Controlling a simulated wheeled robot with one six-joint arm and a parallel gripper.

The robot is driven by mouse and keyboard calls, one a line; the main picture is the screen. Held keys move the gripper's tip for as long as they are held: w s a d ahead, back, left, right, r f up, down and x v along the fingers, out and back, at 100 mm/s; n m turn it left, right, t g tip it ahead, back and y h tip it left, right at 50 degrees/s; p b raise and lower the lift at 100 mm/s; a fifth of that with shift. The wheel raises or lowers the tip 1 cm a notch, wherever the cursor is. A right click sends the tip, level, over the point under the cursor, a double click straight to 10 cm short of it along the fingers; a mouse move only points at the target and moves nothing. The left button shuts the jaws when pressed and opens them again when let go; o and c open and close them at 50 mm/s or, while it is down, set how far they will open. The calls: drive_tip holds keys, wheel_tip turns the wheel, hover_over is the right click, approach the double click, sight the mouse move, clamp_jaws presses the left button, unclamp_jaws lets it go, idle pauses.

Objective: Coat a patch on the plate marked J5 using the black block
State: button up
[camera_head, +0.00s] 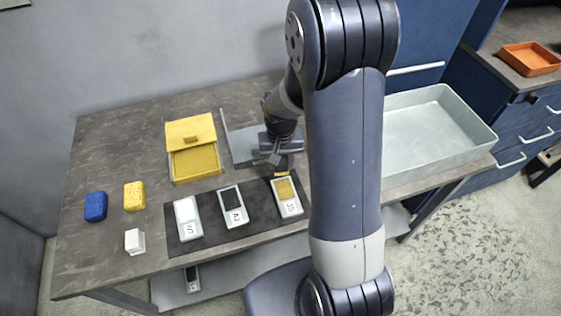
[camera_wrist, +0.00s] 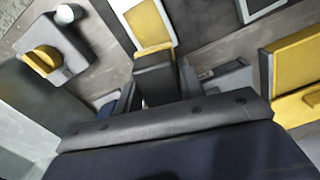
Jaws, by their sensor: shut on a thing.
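The J5 plate (camera_head: 286,197) is a white-framed plate with a yellow patch, at the right end of the dark mat; it also shows at the top of the wrist view (camera_wrist: 146,22). My gripper (camera_head: 281,152) is at the plate's far edge, shut on the black block (camera_wrist: 155,76). The block is dark with a yellow strip along one end, beside the plate's edge in the wrist view. I cannot tell whether they touch. The A2 plate (camera_head: 233,207) has a black patch, and the leftmost plate (camera_head: 187,218) a white one.
An open yellow box (camera_head: 168,164) stands behind the mat. A grey tray (camera_head: 240,148) lies behind my gripper. Blue (camera_head: 96,206), yellow (camera_head: 134,196) and white (camera_head: 135,241) blocks sit at left. A pale bin (camera_head: 455,105) is at right. A grey holder (camera_wrist: 70,62) carries a yellow piece.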

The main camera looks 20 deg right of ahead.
drive_tip(key=shift+r+p, duration=0.4)
drive_tip(key=shift+r, duration=0.55)
drive_tip(key=shift+f+b, duration=0.15)
drive_tip(key=shift+b, duration=0.2)
drive_tip(key=shift+w+f+b, duration=0.15)
drive_tip(key=shift+f+b, duration=0.15)
drive_tip(key=shift+b, duration=2)
drive_tip(key=shift+r+b, duration=0.2)
drive_tip(key=shift+b, duration=0.4)
